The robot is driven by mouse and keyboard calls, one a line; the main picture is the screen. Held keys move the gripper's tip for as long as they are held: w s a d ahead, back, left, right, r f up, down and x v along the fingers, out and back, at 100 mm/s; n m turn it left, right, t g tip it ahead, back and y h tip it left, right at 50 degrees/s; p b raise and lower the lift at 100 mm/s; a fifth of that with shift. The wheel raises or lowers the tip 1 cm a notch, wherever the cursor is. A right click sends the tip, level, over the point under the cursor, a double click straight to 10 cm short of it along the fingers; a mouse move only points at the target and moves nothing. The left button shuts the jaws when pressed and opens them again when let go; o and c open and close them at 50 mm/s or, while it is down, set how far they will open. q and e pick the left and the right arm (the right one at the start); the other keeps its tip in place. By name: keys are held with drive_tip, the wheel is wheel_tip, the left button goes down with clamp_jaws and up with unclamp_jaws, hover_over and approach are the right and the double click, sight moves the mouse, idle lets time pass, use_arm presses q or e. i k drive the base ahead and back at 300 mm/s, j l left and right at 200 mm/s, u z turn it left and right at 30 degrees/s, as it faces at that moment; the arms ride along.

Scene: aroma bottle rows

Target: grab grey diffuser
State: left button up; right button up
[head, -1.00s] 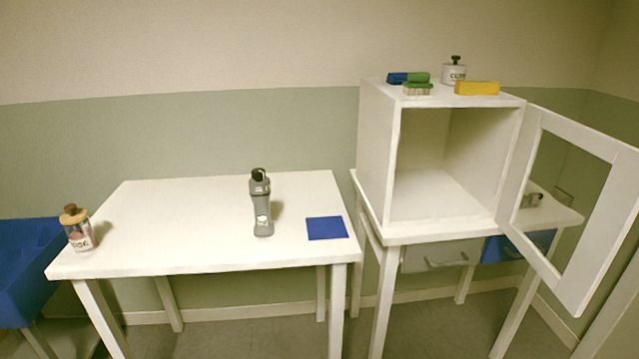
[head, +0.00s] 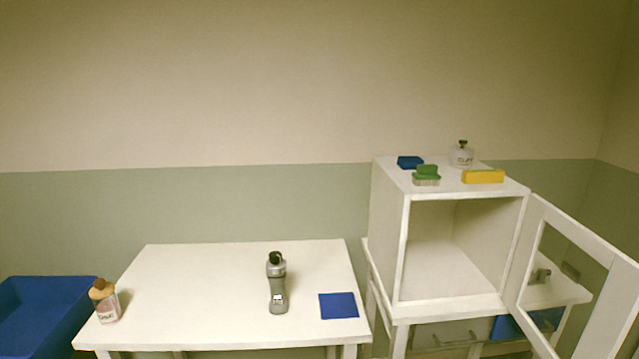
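A grey diffuser (head: 277,285) with a black top stands upright on the white table (head: 200,290), right of the table's middle. Nothing touches it. A blue square mat (head: 339,306) lies flat on the table to its right. Neither of my grippers shows in the head view.
A jar (head: 105,303) with a brown top stands at the table's left edge, near a blue bin (head: 40,305). On the right, a white cabinet (head: 385,235) has its framed door (head: 528,265) swung open. A green brush (head: 427,173), blue block (head: 410,162), yellow block (head: 483,177) and white jar (head: 462,157) sit on top.

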sight(277, 274)
drive_tip(key=i+l+u, duration=0.15)
drive_tip(key=l+u, duration=0.15)
drive_tip(key=l, duration=1.6)
drive_tip(key=l+u, duration=0.35)
drive_tip(key=l, duration=1.5)
drive_tip(key=k, duration=0.05)
